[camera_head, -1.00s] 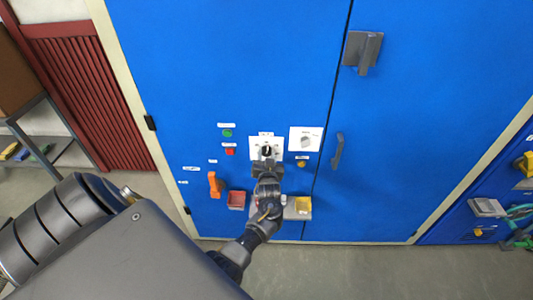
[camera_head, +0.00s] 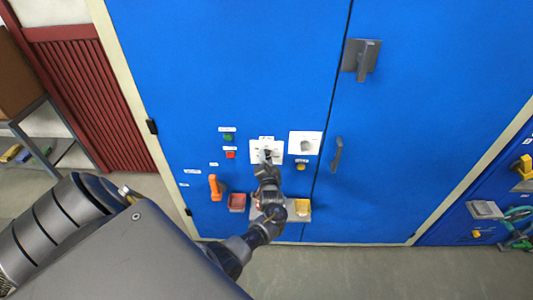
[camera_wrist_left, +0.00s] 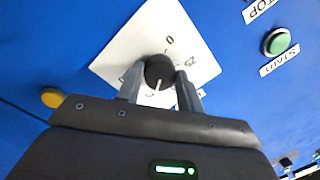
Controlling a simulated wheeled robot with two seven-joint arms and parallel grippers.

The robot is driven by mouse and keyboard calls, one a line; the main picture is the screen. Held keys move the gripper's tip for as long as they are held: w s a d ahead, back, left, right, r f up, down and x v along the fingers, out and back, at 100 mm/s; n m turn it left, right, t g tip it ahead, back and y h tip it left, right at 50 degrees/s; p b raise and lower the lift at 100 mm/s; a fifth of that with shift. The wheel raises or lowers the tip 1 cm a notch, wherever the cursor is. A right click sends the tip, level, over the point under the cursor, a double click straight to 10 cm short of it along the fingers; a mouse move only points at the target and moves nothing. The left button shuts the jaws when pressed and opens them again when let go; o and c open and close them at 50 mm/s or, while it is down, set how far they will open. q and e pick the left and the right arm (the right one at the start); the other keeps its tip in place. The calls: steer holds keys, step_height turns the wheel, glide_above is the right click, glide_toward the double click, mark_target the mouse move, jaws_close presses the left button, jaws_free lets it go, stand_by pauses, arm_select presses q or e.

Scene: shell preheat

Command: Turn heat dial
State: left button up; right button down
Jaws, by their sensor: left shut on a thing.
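The heat dial is a round black knob (camera_wrist_left: 159,72) with a white pointer mark, on a white plate (camera_wrist_left: 182,30) with printed marks. In the head view this plate (camera_head: 256,148) is on the blue cabinet door, with the knob largely hidden by my gripper. My left gripper (camera_wrist_left: 160,80) is shut on the knob, with one finger on each side of it. In the head view my left gripper (camera_head: 267,161) reaches up to the plate from below. My right gripper is not in view.
A second white plate with a grey knob (camera_head: 307,146) sits to the right. Green (camera_head: 228,137) and red (camera_head: 230,155) buttons are to the left, a yellow button (camera_head: 301,165) to the right.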

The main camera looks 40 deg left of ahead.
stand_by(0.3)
arm_select(q)
steer(key=o, duration=1)
steer(key=shift+b+v, duration=0.95)
steer(key=shift+v, duration=4.4)
